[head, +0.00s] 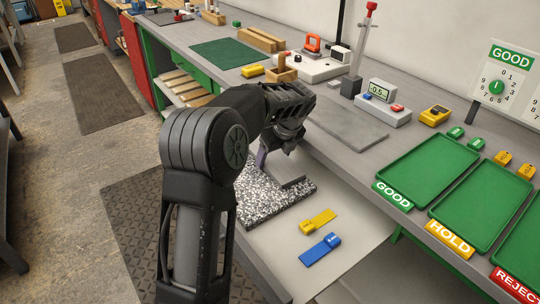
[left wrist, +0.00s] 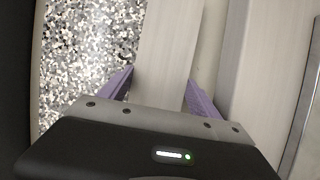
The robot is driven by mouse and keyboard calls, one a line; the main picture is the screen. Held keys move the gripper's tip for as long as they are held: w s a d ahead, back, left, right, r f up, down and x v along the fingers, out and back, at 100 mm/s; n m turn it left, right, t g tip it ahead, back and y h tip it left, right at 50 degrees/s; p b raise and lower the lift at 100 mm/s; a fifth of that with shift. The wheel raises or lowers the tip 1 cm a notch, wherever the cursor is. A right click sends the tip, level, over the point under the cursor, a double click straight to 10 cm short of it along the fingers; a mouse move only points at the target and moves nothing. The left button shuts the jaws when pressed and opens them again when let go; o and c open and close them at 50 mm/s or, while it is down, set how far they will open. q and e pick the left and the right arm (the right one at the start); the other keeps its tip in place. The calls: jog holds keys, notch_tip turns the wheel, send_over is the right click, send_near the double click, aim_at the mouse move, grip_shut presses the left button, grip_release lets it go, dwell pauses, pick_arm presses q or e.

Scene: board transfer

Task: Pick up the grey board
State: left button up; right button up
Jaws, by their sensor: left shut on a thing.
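The grey board (left wrist: 166,40) is a plain, light grey, flat strip. In the left wrist view it runs between the two purple fingers of my left gripper (left wrist: 160,78), which is shut on it. In the head view my left gripper (head: 273,158) is low over the speckled slab (head: 262,205), and my arm hides most of the board. I cannot tell whether the board still touches the slab. My right gripper is not in view.
The grey bench (head: 400,148) rises close on the right, with a flat grey plate (head: 345,125) on it. Green trays (head: 430,170) stand farther right. A yellow tag (head: 318,221) and a blue tag (head: 320,249) lie on the pale surface in front of the slab.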

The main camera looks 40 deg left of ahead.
aim_at(276, 159)
pick_arm(q)
jog(key=shift+r, duration=0.1)
